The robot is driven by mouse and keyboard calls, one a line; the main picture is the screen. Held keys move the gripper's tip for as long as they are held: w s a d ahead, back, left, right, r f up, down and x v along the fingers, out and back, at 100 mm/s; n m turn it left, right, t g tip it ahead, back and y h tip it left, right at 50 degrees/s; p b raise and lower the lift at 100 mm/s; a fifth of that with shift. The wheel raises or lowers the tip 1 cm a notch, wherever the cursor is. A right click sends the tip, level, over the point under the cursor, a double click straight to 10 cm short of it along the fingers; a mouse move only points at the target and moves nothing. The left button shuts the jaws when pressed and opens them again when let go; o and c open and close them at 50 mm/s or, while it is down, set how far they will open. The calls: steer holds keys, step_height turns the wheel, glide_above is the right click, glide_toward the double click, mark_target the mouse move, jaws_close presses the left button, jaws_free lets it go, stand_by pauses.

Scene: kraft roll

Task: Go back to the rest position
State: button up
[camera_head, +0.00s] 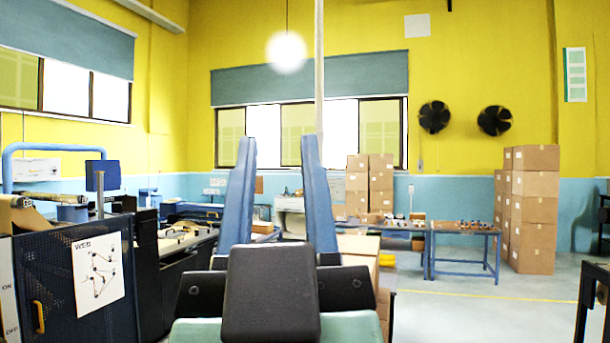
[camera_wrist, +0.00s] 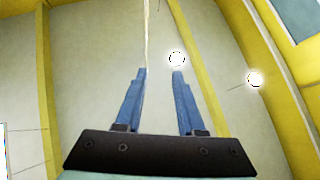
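My gripper (camera_head: 278,145) stands upright in the middle of the head view, its two blue fingers pointing up and spread apart with nothing between them. In the wrist view my gripper (camera_wrist: 160,72) also shows open and empty, with the ceiling and a round lamp behind it. The gripper's dark base and the arm below it hide part of the room's middle.
A dark machine cabinet (camera_head: 75,280) with a printed sheet stands at left. Blue tables (camera_head: 465,232) and stacked cardboard boxes (camera_head: 533,210) stand at right. Grey floor (camera_head: 480,315) is clear at front right. A yellow wall (camera_head: 500,60) with two black fans is behind.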

steer(key=shift+s+d+r+m+t+h, duration=0.2)
steer(key=shift+s+d+m+t+h, duration=0.2)
steer(key=shift+s+d+m+h, duration=0.55)
steer(key=shift+a, duration=0.1)
